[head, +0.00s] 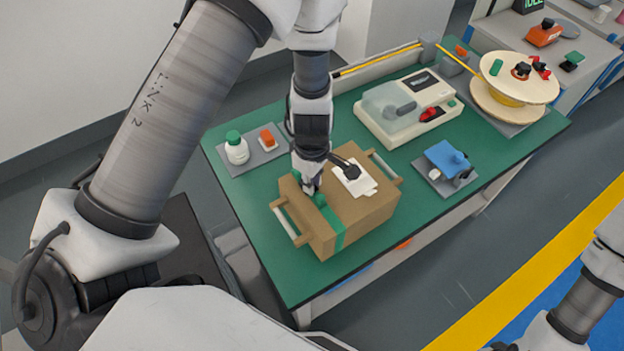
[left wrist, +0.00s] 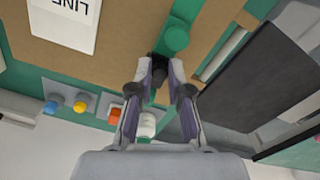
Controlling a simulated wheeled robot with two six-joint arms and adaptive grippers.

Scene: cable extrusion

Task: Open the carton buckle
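A brown carton (head: 362,213) sits on the green-topped table with a green strap (head: 333,226) over its near left part. A round green buckle part (left wrist: 176,38) shows in the left wrist view, with a dark piece (left wrist: 159,66) beside it. My left gripper (head: 311,188) points down at the carton top, at the strap. In the left wrist view, its two fingertips (left wrist: 160,70) are apart, on either side of the dark piece. I cannot tell whether they touch it. In the head view the gripper partly hides the buckle. My right gripper is out of view.
The carton has bar handles (head: 285,222) and white labels (head: 354,180). A beige machine (head: 405,105), a blue part (head: 446,157) and a cable spool (head: 515,85) stand to the right.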

